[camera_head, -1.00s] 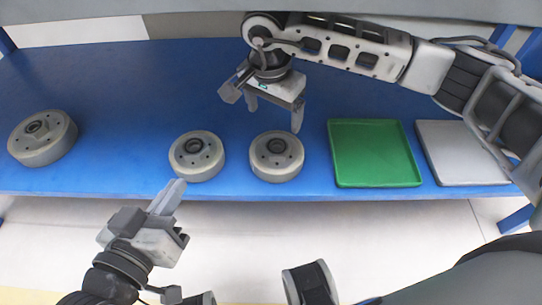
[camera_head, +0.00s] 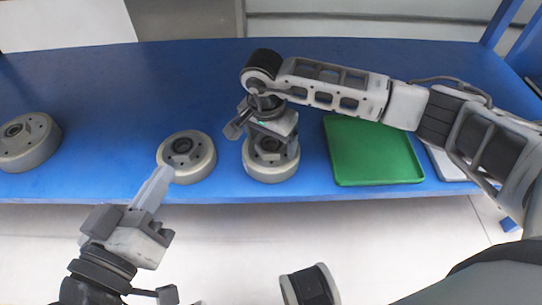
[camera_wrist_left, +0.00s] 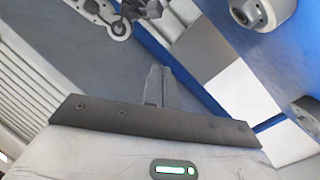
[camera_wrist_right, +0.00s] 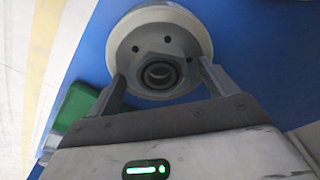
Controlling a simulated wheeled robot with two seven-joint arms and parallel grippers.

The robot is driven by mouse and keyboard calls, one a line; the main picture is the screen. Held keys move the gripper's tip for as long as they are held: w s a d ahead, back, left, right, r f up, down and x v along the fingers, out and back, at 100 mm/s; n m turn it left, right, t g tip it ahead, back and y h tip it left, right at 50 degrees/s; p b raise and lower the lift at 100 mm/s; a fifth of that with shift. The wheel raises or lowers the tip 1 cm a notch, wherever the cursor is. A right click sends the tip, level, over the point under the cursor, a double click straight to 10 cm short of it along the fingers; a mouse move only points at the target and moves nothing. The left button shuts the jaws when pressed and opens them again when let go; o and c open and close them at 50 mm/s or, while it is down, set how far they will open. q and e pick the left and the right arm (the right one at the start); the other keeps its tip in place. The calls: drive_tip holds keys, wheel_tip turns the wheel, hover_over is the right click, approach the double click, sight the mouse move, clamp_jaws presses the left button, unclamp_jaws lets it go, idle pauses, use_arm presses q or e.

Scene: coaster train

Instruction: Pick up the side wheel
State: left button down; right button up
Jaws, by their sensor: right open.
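Three grey round wheels with dark hubs stand in a row along the front of the blue table: a left one (camera_head: 28,150), a middle one (camera_head: 192,166) and a right one (camera_head: 268,174). My right gripper (camera_head: 270,148) is open, pointing down over the right wheel and hiding much of its top. In the right wrist view its fingers (camera_wrist_right: 163,82) lie on either side of that wheel's hub (camera_wrist_right: 160,62); contact cannot be told. My left gripper (camera_head: 158,180) has its fingers together, empty, in front of the table near the middle wheel; they also show in the left wrist view (camera_wrist_left: 160,86).
A green tray (camera_head: 372,152) lies just right of the right wheel. A grey tray (camera_head: 446,165) beyond it is partly hidden by my right arm. The table's front edge (camera_head: 110,199) runs close to the wheels. The table behind the wheels is clear.

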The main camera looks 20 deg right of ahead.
clamp_jaws()
drive_tip(key=shift+w+r, duration=0.15)
drive_tip(key=shift+r, duration=0.15)
